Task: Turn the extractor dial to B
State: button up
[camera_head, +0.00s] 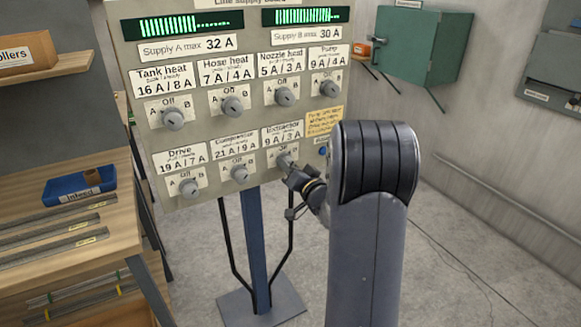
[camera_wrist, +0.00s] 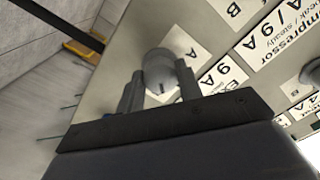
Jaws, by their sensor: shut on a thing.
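The extractor dial (camera_head: 284,161) is a round grey knob at the right of the panel's lower row, under the label "Extractor 9 A / 3 A". My gripper (camera_head: 289,169) reaches it from the lower right and partly covers it. In the wrist view the dial (camera_wrist: 160,68) sits between the two fingers of my gripper (camera_wrist: 158,85), which are shut on it. A letter A plate shows beside the dial there. A short dark mark shows on the knob's near face, but I cannot tell which letter the dial points to.
The grey supply board (camera_head: 215,60) carries several other dials, including the compressor dial (camera_head: 240,174) to the left. It stands on a blue post (camera_head: 256,235). A wooden bench (camera_head: 60,245) with a blue tray (camera_head: 78,187) is at left. A green cabinet (camera_head: 425,45) hangs at back right.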

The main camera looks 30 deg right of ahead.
jog(key=o, duration=1)
jog(key=s, duration=1)
jog(key=shift+s+d+b, duration=0.25)
jog(key=shift+s+b, duration=0.15)
jog(key=w, duration=1)
jog(key=shift+w+a, duration=0.25)
jog(key=shift+w, duration=0.15)
